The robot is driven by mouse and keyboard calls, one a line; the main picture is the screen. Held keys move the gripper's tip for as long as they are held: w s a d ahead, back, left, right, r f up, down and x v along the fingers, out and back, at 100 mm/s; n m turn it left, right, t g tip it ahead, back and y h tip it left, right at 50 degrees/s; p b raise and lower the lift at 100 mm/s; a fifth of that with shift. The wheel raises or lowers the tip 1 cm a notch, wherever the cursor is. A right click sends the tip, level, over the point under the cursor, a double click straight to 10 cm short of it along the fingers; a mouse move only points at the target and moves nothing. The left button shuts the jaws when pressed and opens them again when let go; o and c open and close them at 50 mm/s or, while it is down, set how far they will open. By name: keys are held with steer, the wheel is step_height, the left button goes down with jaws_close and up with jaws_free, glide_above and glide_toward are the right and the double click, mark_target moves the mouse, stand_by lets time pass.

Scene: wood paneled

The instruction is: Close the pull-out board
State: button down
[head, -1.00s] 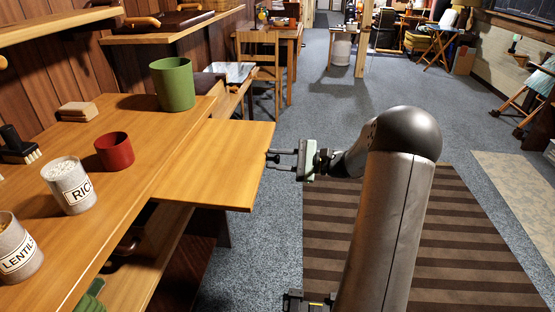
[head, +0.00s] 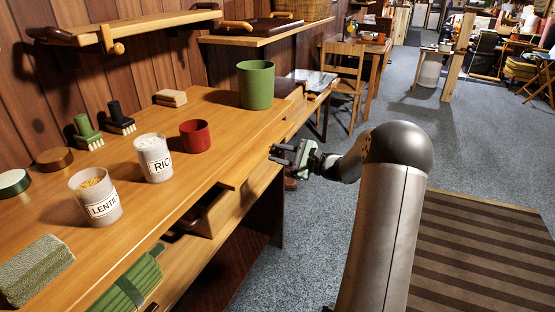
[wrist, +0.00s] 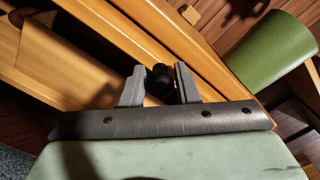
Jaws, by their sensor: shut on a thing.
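The pull-out board (head: 246,166) is a wooden panel under the counter top. A small black knob (wrist: 160,80) sits between my gripper's two grey fingers in the wrist view. My gripper (head: 273,154) is shut on this knob, at the board's front edge. The fingers hide part of the knob.
The counter (head: 215,110) holds a green cup (head: 256,85), a red cup (head: 195,135), a rice jar (head: 154,158) and a lentil jar (head: 96,197). An open shelf with a green bundle (head: 130,283) lies below.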

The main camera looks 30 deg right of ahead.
steer(key=shift+w+a, duration=0.25)
steer(key=shift+w, duration=0.05)
steer(key=c, duration=1.1)
jaws_free()
steer(key=p+v, duration=0.1)
steer(key=v, duration=1.6)
steer(key=shift+s, duration=0.25)
steer(key=shift+d+f, duration=0.1)
steer(key=shift+d, duration=0.05)
